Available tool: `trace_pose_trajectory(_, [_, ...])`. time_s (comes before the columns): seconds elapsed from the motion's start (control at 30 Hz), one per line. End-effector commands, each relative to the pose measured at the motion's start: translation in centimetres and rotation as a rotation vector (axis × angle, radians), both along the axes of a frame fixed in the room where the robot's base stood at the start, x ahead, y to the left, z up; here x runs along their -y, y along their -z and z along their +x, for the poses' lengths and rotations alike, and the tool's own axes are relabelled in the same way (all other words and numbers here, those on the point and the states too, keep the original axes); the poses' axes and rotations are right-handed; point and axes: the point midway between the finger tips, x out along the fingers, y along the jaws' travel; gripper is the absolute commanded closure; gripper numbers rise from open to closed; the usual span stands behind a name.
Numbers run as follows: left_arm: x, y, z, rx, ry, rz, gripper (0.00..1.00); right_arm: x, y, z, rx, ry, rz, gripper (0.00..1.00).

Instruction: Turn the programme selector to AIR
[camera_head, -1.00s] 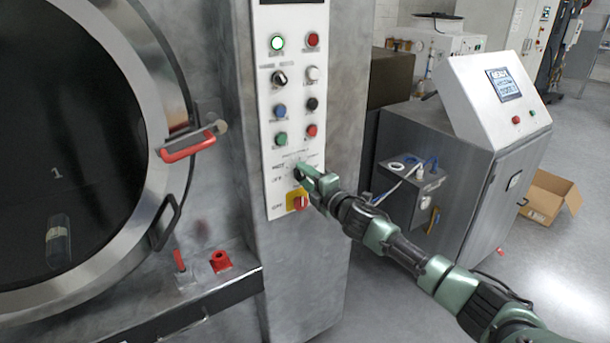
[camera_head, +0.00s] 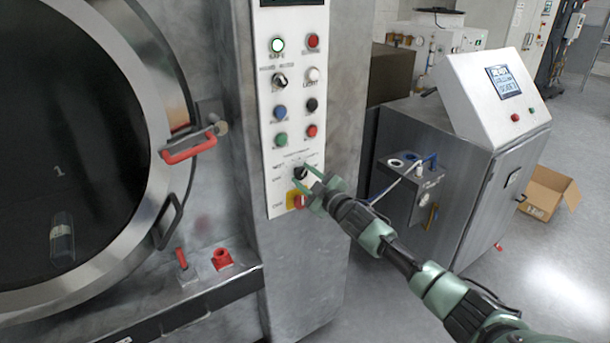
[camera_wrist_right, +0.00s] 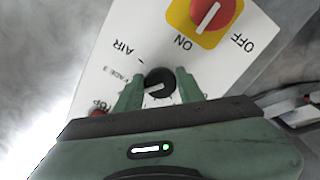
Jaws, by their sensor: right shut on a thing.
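The programme selector (camera_head: 299,173) is a small black round knob low on the white control panel. In the right wrist view the selector (camera_wrist_right: 159,84) sits between the two green fingers. Its white pointer line points left and slightly down, below the printed AIR label (camera_wrist_right: 122,48) at the upper left. My right gripper (camera_head: 316,184) reaches the panel from the lower right. In the wrist view the right gripper (camera_wrist_right: 160,90) is shut on the selector, one finger on each side. My left gripper is not in view.
A red OFF/ON switch on a yellow plate (camera_wrist_right: 207,18) sits close to the selector; it is partly behind my gripper in the head view. Buttons and lamps fill the panel above. A round door (camera_head: 70,130) with a red handle (camera_head: 188,150) is at left, a grey cabinet (camera_head: 450,190) at right.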

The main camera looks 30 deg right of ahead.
Motion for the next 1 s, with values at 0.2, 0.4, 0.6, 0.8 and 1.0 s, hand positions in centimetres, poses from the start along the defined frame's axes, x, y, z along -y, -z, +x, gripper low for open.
trace_pose_trajectory(0.2, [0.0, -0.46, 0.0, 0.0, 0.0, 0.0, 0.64, -0.03, 0.14, -0.03, -0.019, 0.001, 0.207, 1.0])
trace_pose_trajectory(0.4, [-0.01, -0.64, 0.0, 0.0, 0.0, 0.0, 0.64, -0.12, 0.26, -0.05, -0.035, 0.002, 0.395, 1.0])
trace_pose_trajectory(0.6, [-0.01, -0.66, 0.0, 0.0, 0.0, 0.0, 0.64, -0.23, 0.34, -0.06, -0.05, 0.002, 0.585, 1.0])
trace_pose_trajectory(0.8, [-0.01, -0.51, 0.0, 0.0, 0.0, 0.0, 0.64, -0.31, 0.39, -0.06, -0.064, 0.002, 0.765, 1.0])
trace_pose_trajectory(1.0, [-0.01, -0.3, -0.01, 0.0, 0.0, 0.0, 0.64, -0.39, 0.41, -0.07, -0.075, 0.002, 0.914, 1.0])
